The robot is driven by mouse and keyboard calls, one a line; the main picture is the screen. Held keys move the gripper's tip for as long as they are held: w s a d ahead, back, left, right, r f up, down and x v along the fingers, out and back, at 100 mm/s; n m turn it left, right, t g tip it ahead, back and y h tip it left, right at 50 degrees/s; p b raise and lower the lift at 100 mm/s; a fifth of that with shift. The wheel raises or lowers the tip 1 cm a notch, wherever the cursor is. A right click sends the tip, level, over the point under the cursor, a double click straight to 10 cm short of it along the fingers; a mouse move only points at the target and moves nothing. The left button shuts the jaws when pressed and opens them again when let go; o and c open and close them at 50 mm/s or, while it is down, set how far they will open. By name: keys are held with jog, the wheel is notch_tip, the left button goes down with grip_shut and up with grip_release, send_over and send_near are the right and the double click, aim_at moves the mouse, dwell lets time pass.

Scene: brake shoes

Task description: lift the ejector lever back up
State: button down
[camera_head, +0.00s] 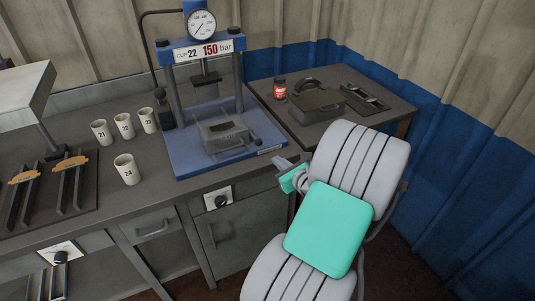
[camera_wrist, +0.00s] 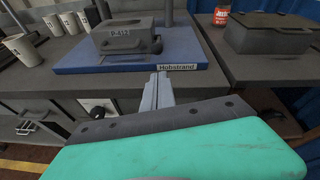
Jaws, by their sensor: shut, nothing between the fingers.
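A grey mould block (camera_head: 222,131) sits on the blue base of the press; it also shows in the wrist view (camera_wrist: 122,38) with a label on its front. A short lever with a dark knob (camera_head: 256,141) sticks out at the block's right front, low over the base; I take it for the ejector lever. A dark rounded end shows at the block's right in the wrist view (camera_wrist: 156,46). My gripper (camera_head: 279,162) is shut and empty, in front of the base's right front corner. Its closed fingers (camera_wrist: 160,78) point at the base's front edge, apart from the lever.
The blue press (camera_head: 171,100) has uprights and a gauge (camera_head: 202,24) above the block. Several numbered cups (camera_head: 127,170) stand left of it. A red-labelled jar (camera_head: 279,88) and a dark box (camera_head: 317,103) stand on the right table. A knob panel (camera_head: 218,198) is below the counter edge.

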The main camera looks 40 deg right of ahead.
jog(key=x, duration=1)
jog(key=shift+p, duration=0.3)
jog(key=shift+r, duration=0.15)
